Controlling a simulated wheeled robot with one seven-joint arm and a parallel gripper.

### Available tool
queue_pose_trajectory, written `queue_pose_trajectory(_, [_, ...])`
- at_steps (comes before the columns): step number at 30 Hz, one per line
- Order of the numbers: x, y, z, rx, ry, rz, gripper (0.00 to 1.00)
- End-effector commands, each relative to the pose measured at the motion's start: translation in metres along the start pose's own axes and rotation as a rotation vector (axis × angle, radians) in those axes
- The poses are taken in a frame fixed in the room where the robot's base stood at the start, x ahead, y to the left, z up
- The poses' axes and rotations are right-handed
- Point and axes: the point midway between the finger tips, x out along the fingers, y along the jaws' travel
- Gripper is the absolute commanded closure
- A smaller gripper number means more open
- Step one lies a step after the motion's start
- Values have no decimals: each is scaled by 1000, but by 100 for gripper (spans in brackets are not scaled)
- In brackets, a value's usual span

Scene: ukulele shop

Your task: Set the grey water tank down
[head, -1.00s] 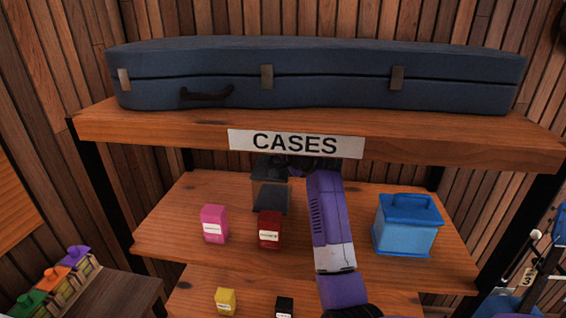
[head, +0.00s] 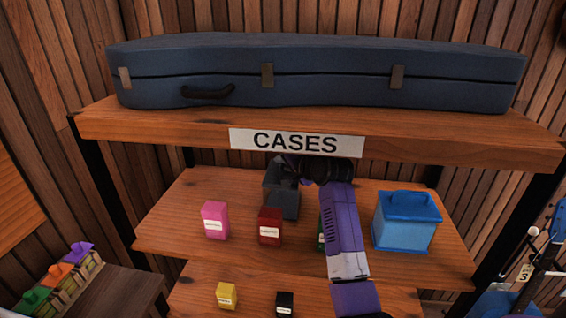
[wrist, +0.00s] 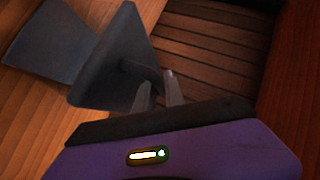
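The grey water tank (head: 287,204) is over the middle shelf, under the CASES sign, and looks tilted. Its top is partly hidden by the sign board and my gripper. In the wrist view the tank (wrist: 108,62) is close in front of my gripper (wrist: 160,92), its thin dark handle at the fingertips. My gripper, also in the head view (head: 303,170), appears shut on that handle. A second grey shape lies to the left in the wrist view; I cannot tell whether it is part of the tank. Contact with the shelf is unclear.
A pink box (head: 214,220) and a red box (head: 270,226) stand on the middle shelf (head: 165,235), left of my arm. A green box (head: 321,240) is mostly behind my arm. A blue tank (head: 404,225) stands right. The upper shelf (head: 180,118) holds a long case (head: 330,80).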

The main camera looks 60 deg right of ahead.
Motion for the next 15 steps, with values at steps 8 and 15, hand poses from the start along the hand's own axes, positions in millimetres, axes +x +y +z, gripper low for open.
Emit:
queue_pose_trajectory(8, [0, 2, 0, 0, -1, 4, 66])
queue_pose_trajectory(15, [0, 2, 0, 0, -2, 7, 66])
